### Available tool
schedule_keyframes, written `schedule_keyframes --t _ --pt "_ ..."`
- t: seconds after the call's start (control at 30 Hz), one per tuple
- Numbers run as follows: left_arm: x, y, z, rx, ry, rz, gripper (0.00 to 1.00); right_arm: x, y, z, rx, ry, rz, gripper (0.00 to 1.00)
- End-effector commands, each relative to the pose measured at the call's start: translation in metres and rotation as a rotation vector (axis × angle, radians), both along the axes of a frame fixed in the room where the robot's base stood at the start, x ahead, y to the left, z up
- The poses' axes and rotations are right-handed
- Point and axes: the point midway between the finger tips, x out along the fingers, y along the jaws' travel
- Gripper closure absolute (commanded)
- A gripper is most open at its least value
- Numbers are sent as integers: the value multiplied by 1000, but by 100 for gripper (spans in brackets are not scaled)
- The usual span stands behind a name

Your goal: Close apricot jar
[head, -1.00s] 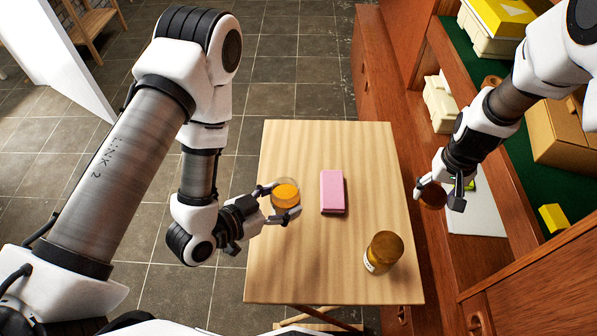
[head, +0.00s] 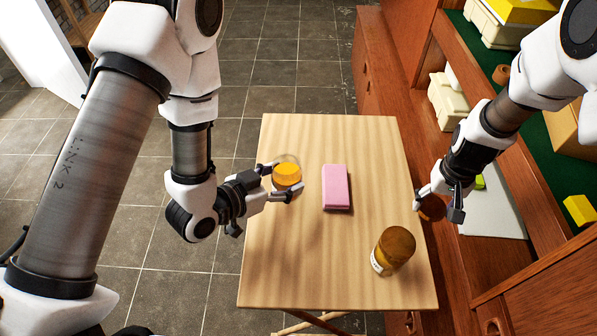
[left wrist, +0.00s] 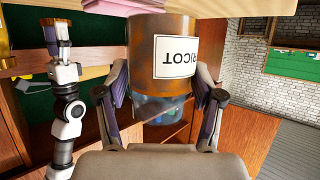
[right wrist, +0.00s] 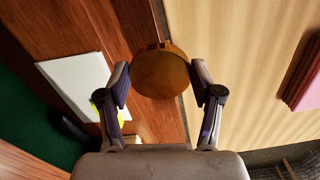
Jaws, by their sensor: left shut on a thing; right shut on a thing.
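The apricot jar (head: 287,174) is a clear glass jar with orange contents and a round top with no lid on it. My left gripper (head: 281,182) is shut on its sides, over the far left part of the table. The left wrist view shows the jar (left wrist: 150,60) upside down, with a white label ending in "RICOT". I cannot tell whether its base touches the table. My right gripper (head: 437,209) is shut on a round brown lid (right wrist: 162,72), held off the table's right edge, well apart from the jar.
A pink block (head: 335,187) lies mid-table (head: 330,265). A second jar (head: 393,248) with amber-brown top and white label stands near the front right. The wooden wall unit (head: 390,80) with boxes is close on the right. The table's front left is clear.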

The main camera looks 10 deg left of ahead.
Motion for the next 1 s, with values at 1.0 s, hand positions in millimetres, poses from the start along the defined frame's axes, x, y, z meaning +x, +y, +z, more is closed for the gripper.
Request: schedule_keyframes --t 1.0 --pt "99 -10 -39 0 0 0 95 1 0 15 0 -2 0 48"
